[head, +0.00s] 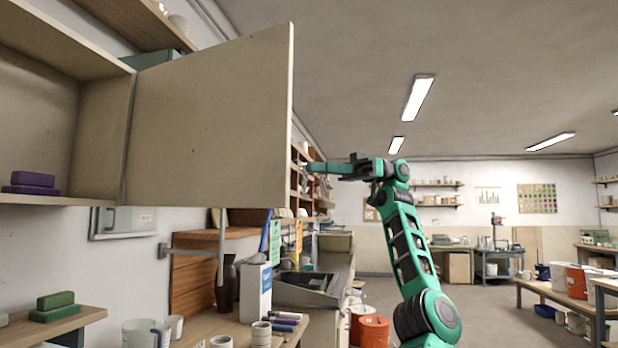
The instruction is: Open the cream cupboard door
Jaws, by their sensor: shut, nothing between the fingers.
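The cream cupboard door (208,120) stands swung wide open at the upper left, its flat face toward me. Its hinged edge meets the open cupboard (47,128), whose inside shows at the far left. No handle shows on this side of the door. My gripper (308,168) is shut and empty, just right of the door's free edge and apart from it in the picture. Its fingers point left and their tips are small and hard to make out. My green arm rises from the lower right.
Purple blocks (33,183) lie in the cupboard. Below the door stand a white carton (258,290), a dark vase (227,284) and several cups on a wooden bench.

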